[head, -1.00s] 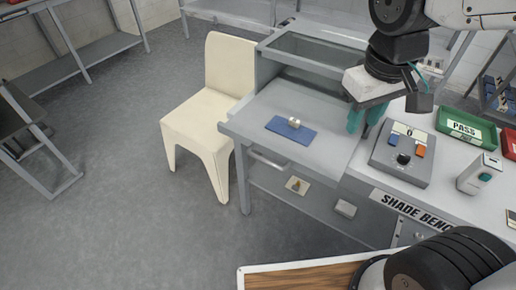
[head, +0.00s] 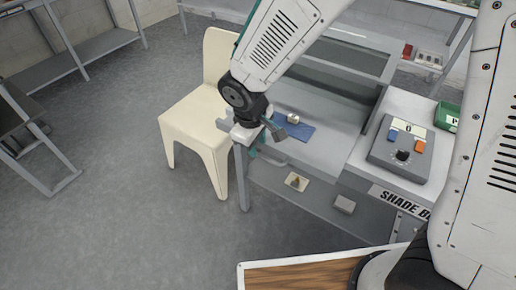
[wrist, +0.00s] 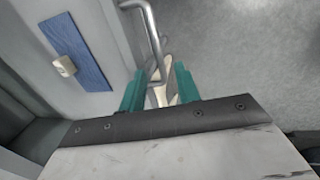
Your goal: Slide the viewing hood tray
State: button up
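The viewing hood tray (head: 330,148) is a flat grey shelf under the glazed hood (head: 345,62), with a grey bar handle (head: 285,161) on its front. A blue mat (head: 303,134) with a small pale object on it lies on the tray. I cannot tell whether either finger touches the bar.
A cream chair (head: 195,125) stands close to the left of the bench, beside my gripper. A control box (head: 400,150) with a black knob and coloured buttons sits to the right. Floor at left is open.

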aim_at(259, 154)
jog(key=shift+w+d+f, duration=0.15)
jog(key=shift+f, duration=0.65)
jog(key=shift+w+d+f, duration=0.1)
jog(key=shift+f, duration=0.7)
grip_shut()
